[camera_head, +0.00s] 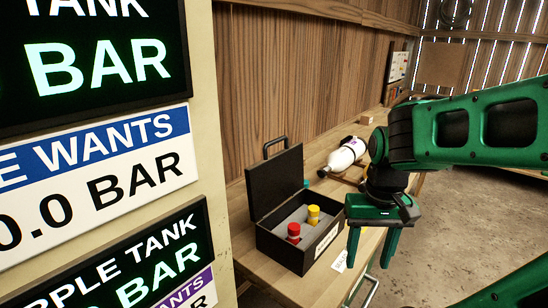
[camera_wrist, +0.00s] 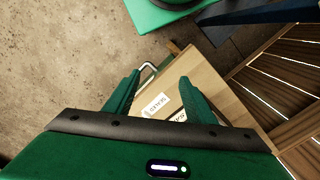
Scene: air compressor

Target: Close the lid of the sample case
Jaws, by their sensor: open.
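The black sample case (camera_head: 291,255) stands on the wooden bench in the head view. Its lid (camera_head: 274,181) is raised and upright at the back, with a handle on its top edge. Inside, a red-capped sample (camera_head: 294,233) and a yellow-capped sample (camera_head: 313,214) stand in grey foam. My gripper (camera_head: 372,250) is open and empty, with its fingers pointing down just right of the case. In the wrist view my gripper (camera_wrist: 158,92) shows its two fingers apart, with bench and a label between them.
A white bottle (camera_head: 343,156) lies on the bench (camera_head: 274,286) behind the case. A white label (camera_head: 340,261) is at the bench's front edge. A large display panel (camera_head: 95,150) fills the left. Open floor (camera_head: 470,225) lies right of the bench.

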